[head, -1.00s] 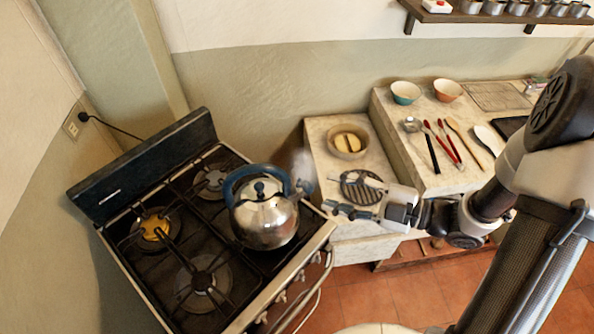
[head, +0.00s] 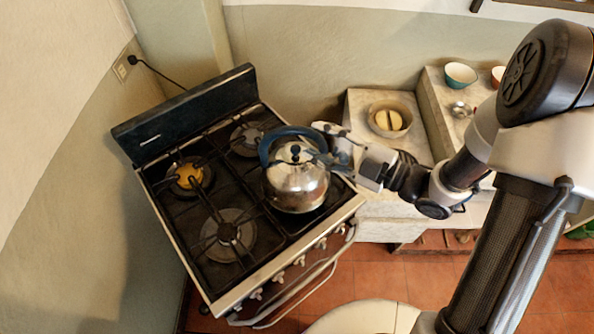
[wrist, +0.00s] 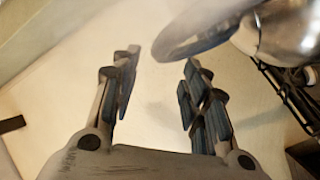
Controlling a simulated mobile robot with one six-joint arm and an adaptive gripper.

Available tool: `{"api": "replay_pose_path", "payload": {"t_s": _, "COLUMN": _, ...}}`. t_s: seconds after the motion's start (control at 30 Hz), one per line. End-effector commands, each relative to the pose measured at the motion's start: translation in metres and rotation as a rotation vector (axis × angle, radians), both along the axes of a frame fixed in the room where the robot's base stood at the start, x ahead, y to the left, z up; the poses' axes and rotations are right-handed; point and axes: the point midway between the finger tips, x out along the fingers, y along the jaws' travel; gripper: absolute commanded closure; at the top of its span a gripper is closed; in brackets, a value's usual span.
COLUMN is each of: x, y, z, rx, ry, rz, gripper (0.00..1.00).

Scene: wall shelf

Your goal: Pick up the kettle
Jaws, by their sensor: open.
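A shiny metal kettle (head: 297,188) with a dark blue arched handle (head: 283,133) stands upright on the stove's right rear-to-front side, over a grate. My gripper (head: 330,145) is at the kettle's right, close to the handle's right side. In the wrist view my gripper (wrist: 160,72) is open, with nothing between its fingers. There the kettle's body (wrist: 288,28) is at the upper right, and the blurred blue handle (wrist: 197,42) is just beyond the right fingertip. I cannot tell whether a finger touches the handle. The spout is hidden or unclear behind my gripper.
The black gas stove (head: 228,238) has several burners and a raised back panel (head: 185,112). A stone counter (head: 365,105) to its right holds a beige bowl (head: 389,120). A teal bowl (head: 460,75) stands on a higher counter. Tiled floor lies in front.

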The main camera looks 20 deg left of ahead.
Motion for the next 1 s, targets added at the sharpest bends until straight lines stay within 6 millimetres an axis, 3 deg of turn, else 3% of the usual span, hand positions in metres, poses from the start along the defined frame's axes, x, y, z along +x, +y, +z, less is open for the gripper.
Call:
{"api": "replay_pose_path", "payload": {"t_s": 0.27, "x": 0.013, "y": 0.037, "z": -0.005, "rx": 0.000, "ry": 0.001, "rz": 0.004, "gripper": 0.58}}
{"api": "replay_pose_path", "payload": {"t_s": 0.57, "x": 0.015, "y": 0.040, "z": -0.005, "rx": 0.000, "ry": 0.001, "rz": 0.001, "gripper": 0.59}}
{"api": "replay_pose_path", "payload": {"t_s": 1.0, "x": 0.015, "y": 0.040, "z": -0.005, "rx": 0.000, "ry": 0.001, "rz": 0.001, "gripper": 0.89}}
